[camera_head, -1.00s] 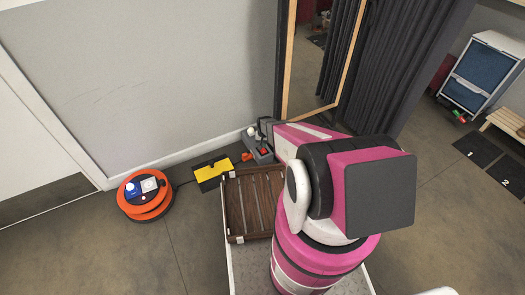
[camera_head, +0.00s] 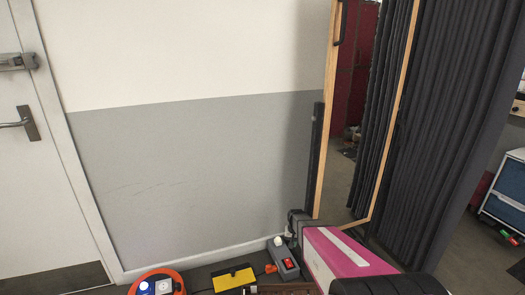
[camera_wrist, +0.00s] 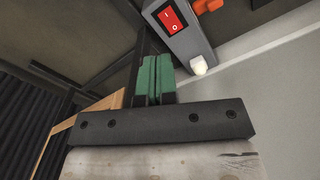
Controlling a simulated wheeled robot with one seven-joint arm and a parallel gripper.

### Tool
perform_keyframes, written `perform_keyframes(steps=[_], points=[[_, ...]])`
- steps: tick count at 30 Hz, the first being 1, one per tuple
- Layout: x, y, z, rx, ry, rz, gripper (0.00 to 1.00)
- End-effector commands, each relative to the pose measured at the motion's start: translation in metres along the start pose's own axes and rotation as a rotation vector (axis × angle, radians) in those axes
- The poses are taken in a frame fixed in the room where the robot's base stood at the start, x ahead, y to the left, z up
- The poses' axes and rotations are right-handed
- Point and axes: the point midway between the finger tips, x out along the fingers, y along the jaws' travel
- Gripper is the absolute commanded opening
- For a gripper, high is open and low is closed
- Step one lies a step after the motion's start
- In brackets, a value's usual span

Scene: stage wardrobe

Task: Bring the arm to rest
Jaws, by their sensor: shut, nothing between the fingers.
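My gripper (camera_wrist: 155,80) shows in the wrist view with its two green-padded fingers together and nothing between them. In the head view my pink arm reaches in from the lower right, and its dark end (camera_head: 296,222) is low by the wall, close to the mirror's foot. The finger pads cannot be made out there. A grey box with a red rocker switch (camera_wrist: 172,22) appears just beyond the fingertips in the wrist view. In the head view this switch box (camera_head: 286,264) is on the floor beside my arm's end. Whether they touch is unclear.
A wood-framed mirror (camera_head: 326,120) and dark curtain (camera_head: 455,140) stand behind my arm. An orange cable reel (camera_head: 146,277), a yellow-and-black object (camera_head: 234,279) and a brown slatted crate (camera_head: 284,290) are at the bottom edge. A door (camera_head: 25,200) is at left.

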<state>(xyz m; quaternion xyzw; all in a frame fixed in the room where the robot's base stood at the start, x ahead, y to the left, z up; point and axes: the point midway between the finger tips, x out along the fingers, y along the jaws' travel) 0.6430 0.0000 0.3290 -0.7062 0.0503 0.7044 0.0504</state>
Motion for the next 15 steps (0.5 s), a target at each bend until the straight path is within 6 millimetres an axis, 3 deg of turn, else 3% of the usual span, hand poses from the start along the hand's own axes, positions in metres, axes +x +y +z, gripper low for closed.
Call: perform_keyframes(steps=[1, 6, 10, 15], points=[[-0.041, 0.004, 0.026, -0.013, 0.004, -0.001, 0.00], [-0.137, 0.012, 0.081, -0.067, 0.007, -0.001, 0.00], [-0.193, 0.018, 0.123, -0.102, 0.007, -0.001, 0.00], [-0.234, 0.022, 0.157, -0.133, 0.004, 0.000, 0.00]])
